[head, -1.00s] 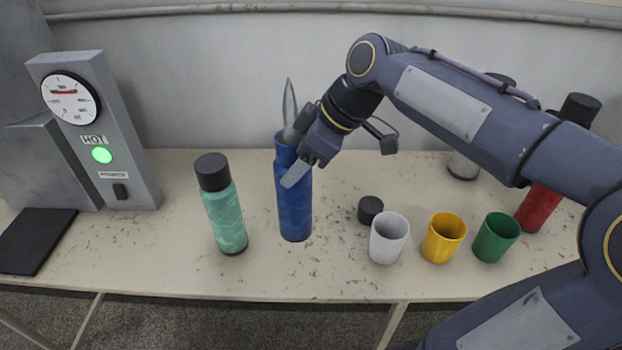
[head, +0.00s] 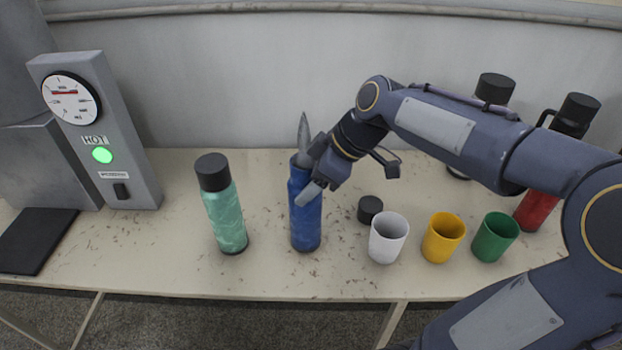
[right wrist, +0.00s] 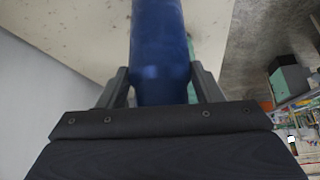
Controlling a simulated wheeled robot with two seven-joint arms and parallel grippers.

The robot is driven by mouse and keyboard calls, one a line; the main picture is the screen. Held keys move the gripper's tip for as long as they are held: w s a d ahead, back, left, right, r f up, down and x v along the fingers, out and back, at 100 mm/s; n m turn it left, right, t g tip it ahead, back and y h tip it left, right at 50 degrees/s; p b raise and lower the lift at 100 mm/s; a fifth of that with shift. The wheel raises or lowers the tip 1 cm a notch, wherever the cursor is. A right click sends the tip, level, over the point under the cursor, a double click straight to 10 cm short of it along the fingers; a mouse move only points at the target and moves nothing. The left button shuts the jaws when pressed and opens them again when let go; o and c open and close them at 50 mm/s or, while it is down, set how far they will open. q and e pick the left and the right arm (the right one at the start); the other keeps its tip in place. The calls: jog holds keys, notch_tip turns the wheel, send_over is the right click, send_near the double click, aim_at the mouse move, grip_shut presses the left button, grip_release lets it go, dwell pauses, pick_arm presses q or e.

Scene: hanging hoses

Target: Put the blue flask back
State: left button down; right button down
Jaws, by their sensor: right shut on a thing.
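The blue flask (head: 306,222) is upright near the middle of the table, between the teal flask and the white cup. It has no lid on, and its top is partly hidden by my gripper. My right gripper (head: 307,165) is shut on the blue flask near its upper part, one finger on the near side and one behind. In the right wrist view the flask (right wrist: 161,45) runs between the two fingers. I cannot tell whether its base touches the table. My left gripper is not in view.
A teal flask (head: 226,217) stands close on the left. A loose black lid (head: 370,208), a white cup (head: 388,240), a yellow cup (head: 443,238) and a green cup (head: 496,238) are on the right. A red flask (head: 538,207) stands behind my arm.

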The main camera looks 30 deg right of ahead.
jog(key=shift+c, duration=2.1)
grip_release()
jog(key=v, duration=1.2)
jog(key=s+a+f+m, duration=0.4)
jog(key=s+f+m, duration=0.1)
jog(key=f, duration=0.3)
jog(key=s+a+f+m+t+h, duration=0.1)
jog(key=s+a+f+m, duration=0.4)
jog(key=f, duration=0.4)
jog(key=shift+s+a+m, duration=0.3)
jog(key=shift+s+m, duration=0.3)
jog(key=shift+s, duration=0.45)
